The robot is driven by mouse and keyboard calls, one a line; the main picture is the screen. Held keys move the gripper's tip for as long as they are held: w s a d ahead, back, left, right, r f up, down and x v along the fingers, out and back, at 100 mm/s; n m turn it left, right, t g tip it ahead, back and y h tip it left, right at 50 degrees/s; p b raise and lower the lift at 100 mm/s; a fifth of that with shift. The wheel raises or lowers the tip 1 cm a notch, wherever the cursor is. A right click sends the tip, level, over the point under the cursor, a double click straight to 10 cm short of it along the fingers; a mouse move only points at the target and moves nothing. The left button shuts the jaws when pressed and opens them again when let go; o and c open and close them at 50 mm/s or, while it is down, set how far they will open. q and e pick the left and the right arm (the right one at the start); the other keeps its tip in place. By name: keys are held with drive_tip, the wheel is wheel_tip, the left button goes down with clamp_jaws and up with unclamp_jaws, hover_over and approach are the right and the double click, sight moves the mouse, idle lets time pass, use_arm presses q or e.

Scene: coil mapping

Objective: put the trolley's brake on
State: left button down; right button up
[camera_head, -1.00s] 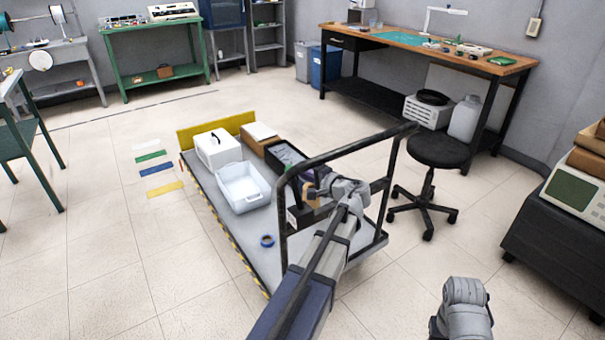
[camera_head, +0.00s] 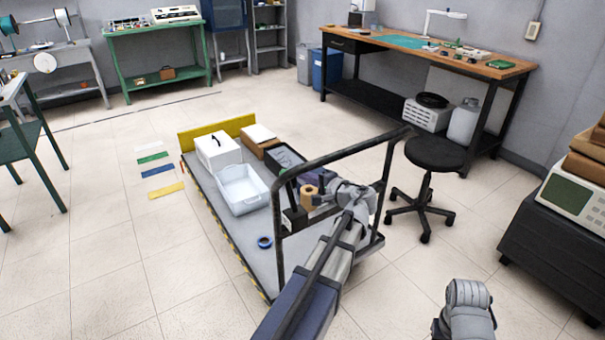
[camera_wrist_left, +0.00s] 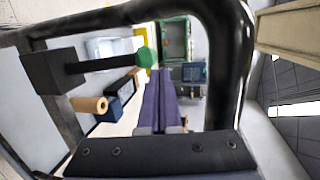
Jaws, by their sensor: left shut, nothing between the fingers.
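The trolley (camera_head: 215,205) is a grey flat platform with a dark tubular handle (camera_head: 340,152) at its near end. In the left wrist view a dark lever (camera_wrist_left: 92,67) with a green knob (camera_wrist_left: 146,57) sticks out from a black box (camera_wrist_left: 50,71) on the handle frame. My left gripper (camera_wrist_left: 160,73) is shut and empty, with its fingertips close to the knob's right in that view; I cannot tell whether they touch. In the head view my left wrist (camera_head: 352,198) is at the handle and hides part of it.
The trolley carries a white box (camera_head: 217,150), a white tray (camera_head: 241,188), a dark bin (camera_head: 286,160) and a blue tape ring (camera_head: 264,242). A tan roll (camera_head: 309,196) is by the handle. A black stool (camera_head: 434,154) stands right of it.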

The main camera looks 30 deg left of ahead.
use_arm(q)
drive_tip(key=r+p+v, duration=0.2)
drive_tip(key=p+v, duration=0.1)
drive_tip(key=v, duration=0.5)
drive_tip(key=shift+d, duration=0.25)
drive_tip(key=shift+s+f, duration=0.1)
drive_tip(key=s+d+f+g+h, duration=0.1)
drive_tip(key=s+d+f+h, duration=0.45)
drive_tip(key=d, duration=0.45)
drive_tip(key=s+d+f+g+h, duration=0.2)
drive_tip(key=s+d+f+h, duration=0.2)
drive_tip(key=s+d+f, duration=0.45)
drive_tip(key=s+d+f+g+h, duration=0.1)
drive_tip(key=s+d+f+h, duration=0.3)
drive_tip(key=d, duration=0.7)
wheel_tip(320, 180, up, 17)
drive_tip(key=p, duration=1.6)
drive_tip(key=shift+d+m+h, duration=0.3)
drive_tip(key=shift+h, duration=0.05)
drive_tip(key=shift+w+f, duration=0.15)
